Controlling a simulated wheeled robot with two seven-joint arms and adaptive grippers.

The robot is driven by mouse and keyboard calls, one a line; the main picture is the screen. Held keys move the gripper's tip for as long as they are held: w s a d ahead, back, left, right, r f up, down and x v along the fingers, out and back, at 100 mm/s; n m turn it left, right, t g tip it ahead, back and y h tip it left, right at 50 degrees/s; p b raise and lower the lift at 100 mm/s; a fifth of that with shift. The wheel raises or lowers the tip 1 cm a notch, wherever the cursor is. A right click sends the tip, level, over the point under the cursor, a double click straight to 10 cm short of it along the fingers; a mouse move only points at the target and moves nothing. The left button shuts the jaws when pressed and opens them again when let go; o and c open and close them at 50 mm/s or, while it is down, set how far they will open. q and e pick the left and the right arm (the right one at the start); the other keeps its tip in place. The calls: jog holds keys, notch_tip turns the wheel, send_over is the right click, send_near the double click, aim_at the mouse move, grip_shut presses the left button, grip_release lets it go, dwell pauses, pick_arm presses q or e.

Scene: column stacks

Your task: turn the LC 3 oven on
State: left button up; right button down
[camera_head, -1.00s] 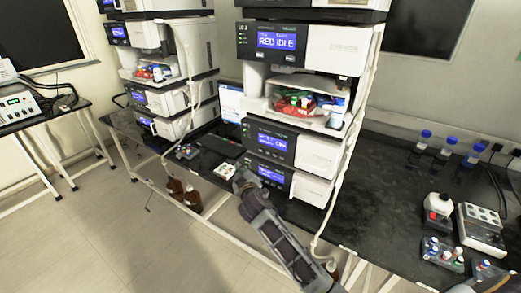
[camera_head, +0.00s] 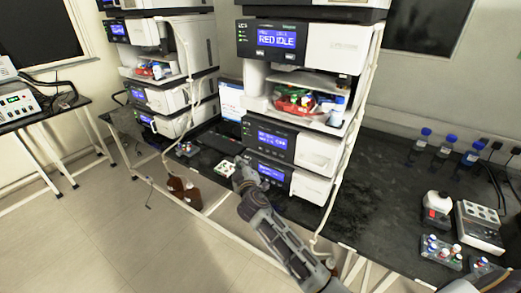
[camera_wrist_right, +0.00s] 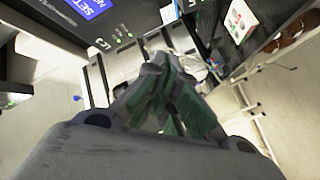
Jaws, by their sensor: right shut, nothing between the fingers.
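The LC 3 stack (camera_head: 349,46) is the nearer column of white modules with dark front panels. Its upper display (camera_head: 276,39) reads RED IDLE. Two lower modules have lit blue displays (camera_head: 272,139) (camera_head: 271,173); which one is the oven I cannot read. My right gripper (camera_head: 241,168) is shut and empty, just left of the lowest module's panel. Contact with the panel cannot be told. My left gripper is out of view.
A second stack (camera_head: 187,57) stands to the left. A keyboard (camera_head: 222,142) and a small white tray (camera_head: 224,168) lie on the black bench between them. Blue-capped bottles (camera_head: 443,153) and vial racks (camera_head: 440,252) are at right.

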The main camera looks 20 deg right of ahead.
jog(key=w+d, duration=0.5)
jog(key=d, duration=0.2)
jog(key=shift+w+p, duration=0.2)
jog(key=shift+p, duration=0.2)
dwell(0.3)
jog(key=shift+w+d, duration=0.5)
jog(key=shift+d, duration=0.15)
dwell(2.7)
jog(key=shift+a, duration=0.1)
dwell(0.3)
jog(key=shift+s+a, duration=0.5)
jog(key=shift+a, duration=0.05)
jog(key=shift+s+a, duration=0.1)
jog(key=shift+s+a+b, duration=0.15)
jog(key=shift+s+a, duration=0.6)
jog(key=shift+a, duration=0.2)
jog(key=shift+s+a+b, duration=0.15)
jog(key=shift+s+a, duration=0.6)
jog(key=shift+a, duration=0.2)
